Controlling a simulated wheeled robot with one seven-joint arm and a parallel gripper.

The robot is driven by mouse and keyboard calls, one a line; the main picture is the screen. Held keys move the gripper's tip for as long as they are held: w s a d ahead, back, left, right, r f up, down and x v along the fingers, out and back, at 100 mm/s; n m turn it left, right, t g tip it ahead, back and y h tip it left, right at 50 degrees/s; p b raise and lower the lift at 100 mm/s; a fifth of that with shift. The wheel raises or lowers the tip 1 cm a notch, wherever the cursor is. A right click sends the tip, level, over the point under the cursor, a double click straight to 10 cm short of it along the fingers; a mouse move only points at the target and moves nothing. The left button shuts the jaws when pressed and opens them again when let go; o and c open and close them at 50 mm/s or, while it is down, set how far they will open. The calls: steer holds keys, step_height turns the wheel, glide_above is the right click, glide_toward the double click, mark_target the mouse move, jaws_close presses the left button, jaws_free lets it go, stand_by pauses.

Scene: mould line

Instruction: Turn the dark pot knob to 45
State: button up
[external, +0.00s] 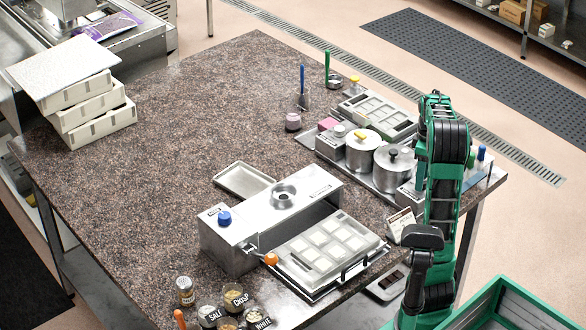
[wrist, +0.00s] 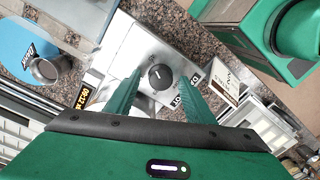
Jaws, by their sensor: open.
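In the wrist view a round dark knob (wrist: 160,77) with a light pointer mark sits on a bright metal box face (wrist: 150,48). A label beside it is partly hidden by a finger, and I cannot read the scale. My gripper (wrist: 160,68) is open, its green fingers to the left and right of the knob in the picture; I cannot tell how far above it they are. In the external view, two metal pots stand on the right of the table, one with a dark lid knob (external: 393,153) and one with a yellow one (external: 361,136). My arm hides part of the metal box (external: 406,196) there.
A small white card (external: 401,226) stands close to my arm. A filled mould tray (external: 330,250) lies beside a metal machine with a blue knob (external: 224,218). Stacked white moulds (external: 90,100) stand at the far left. The table's middle is clear.

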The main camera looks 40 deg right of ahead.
steer(key=shift+f, duration=0.15)
steer(key=c, duration=1.1)
steer(key=shift+o, duration=0.2)
steer(key=shift+n, duration=0.6)
steer(key=o, duration=1.1)
steer(key=shift+c, duration=0.2)
